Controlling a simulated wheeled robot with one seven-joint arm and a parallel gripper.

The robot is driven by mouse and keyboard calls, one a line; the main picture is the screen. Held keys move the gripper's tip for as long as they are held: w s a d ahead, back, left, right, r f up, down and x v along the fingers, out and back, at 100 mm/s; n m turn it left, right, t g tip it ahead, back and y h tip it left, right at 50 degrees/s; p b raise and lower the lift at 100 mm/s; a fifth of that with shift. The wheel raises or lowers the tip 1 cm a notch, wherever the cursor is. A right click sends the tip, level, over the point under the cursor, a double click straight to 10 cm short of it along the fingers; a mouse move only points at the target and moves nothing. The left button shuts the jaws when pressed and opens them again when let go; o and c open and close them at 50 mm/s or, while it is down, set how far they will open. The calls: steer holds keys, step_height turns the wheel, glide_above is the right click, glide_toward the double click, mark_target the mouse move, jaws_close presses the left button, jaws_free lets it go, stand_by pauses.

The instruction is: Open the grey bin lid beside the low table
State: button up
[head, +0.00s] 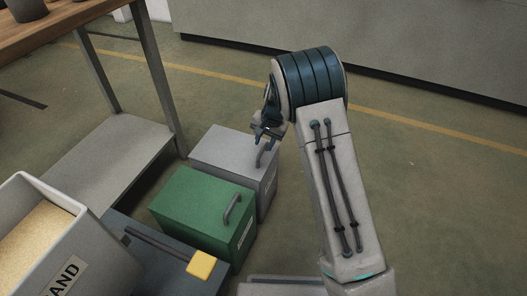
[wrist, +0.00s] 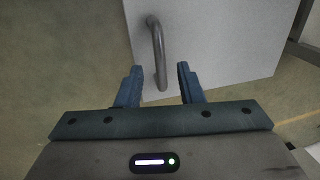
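The grey bin (head: 228,152) stands on the floor behind the green bin, and its lid looks closed. A dark curved handle (head: 262,156) stands up near the lid's right edge. My gripper (head: 264,136) is above that handle. In the wrist view the grey lid (wrist: 225,45) fills the upper middle. The handle (wrist: 158,50) runs down the picture, and its lower end lies between my two spread fingers (wrist: 160,84). There is a gap on each side, so the gripper is open and holds nothing. I cannot tell how far the fingertips are above the lid.
The green bin (head: 195,208) with its own handle is directly in front of the grey one. A table with metal legs (head: 158,82) and a low shelf (head: 118,155) stands left. A sand box (head: 40,240) and a yellow-headed tool (head: 201,265) are at lower left. Floor to the right is clear.

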mark_target(262, 150)
steer(key=shift+w+a+f+b, duration=0.15)
steer(key=shift+f+b, duration=0.1)
steer(key=shift+f, duration=0.5)
steer(key=shift+a+f+b, duration=0.15)
steer(key=shift+f+b, duration=0.05)
steer(key=shift+f, duration=0.55)
